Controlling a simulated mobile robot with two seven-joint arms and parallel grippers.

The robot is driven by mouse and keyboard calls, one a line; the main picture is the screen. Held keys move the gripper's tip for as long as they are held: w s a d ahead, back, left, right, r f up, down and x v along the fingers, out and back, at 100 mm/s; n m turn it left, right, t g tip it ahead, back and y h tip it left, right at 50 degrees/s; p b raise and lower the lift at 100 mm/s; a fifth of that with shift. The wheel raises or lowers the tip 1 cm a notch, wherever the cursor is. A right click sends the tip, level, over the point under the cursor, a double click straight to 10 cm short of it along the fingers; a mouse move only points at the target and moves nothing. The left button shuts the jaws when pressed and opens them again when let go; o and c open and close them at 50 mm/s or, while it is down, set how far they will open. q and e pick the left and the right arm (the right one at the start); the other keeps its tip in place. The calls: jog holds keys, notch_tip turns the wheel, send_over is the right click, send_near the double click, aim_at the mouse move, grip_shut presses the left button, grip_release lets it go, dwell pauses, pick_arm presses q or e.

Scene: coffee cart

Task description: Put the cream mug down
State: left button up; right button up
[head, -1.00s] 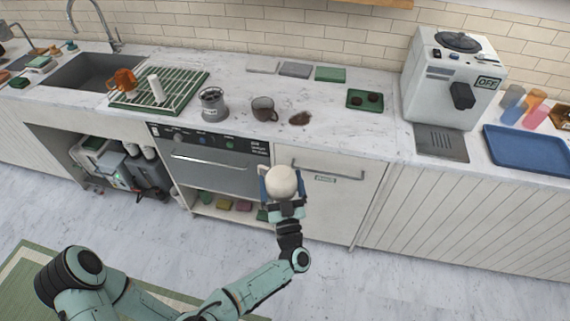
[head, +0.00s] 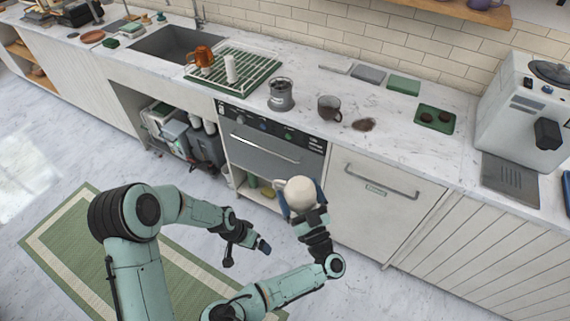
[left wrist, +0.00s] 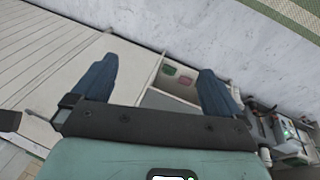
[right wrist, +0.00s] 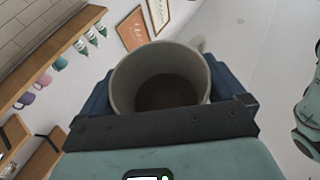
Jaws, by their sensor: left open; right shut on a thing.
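The cream mug (head: 300,192) is held in my right gripper (head: 302,200), in front of the counter, with the dishwasher-like appliance's front behind it in the head view. In the right wrist view the mug (right wrist: 122,82) sits between the blue fingers, its open mouth toward the camera, with dark brown contents or a dark bottom inside and its handle at the upper right. My left gripper (head: 247,254) is open and empty, left of and lower than the mug in the head view. The left wrist view shows its blue fingers apart, with nothing between them.
The marble counter holds a drying rack (head: 262,68) with an orange mug (head: 203,57), a grey metal canister (head: 281,97), a dark mug (head: 329,110) beside a brown spill (head: 363,125), and a green tray (head: 436,119). A coffee machine (head: 520,110) stands right. Bare counter lies between these things.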

pick_arm(q)
jog(key=w+d+r+m, duration=0.25)
jog(key=w+r, duration=0.35)
jog(key=r, duration=0.4)
notch_tip(320, 180, up, 24)
jog(key=r+m, duration=0.1)
jog(key=m, duration=0.6)
send_over(299, 184)
jog(key=s+a, duration=0.2)
jog(key=a, duration=0.2)
jog(key=shift+t+h, duration=0.3)
jog(key=shift+t, duration=0.1)
jog(key=x, duration=1.1)
jog(key=shift+w+d+f, duration=0.25)
jog(key=shift+w, duration=0.05)
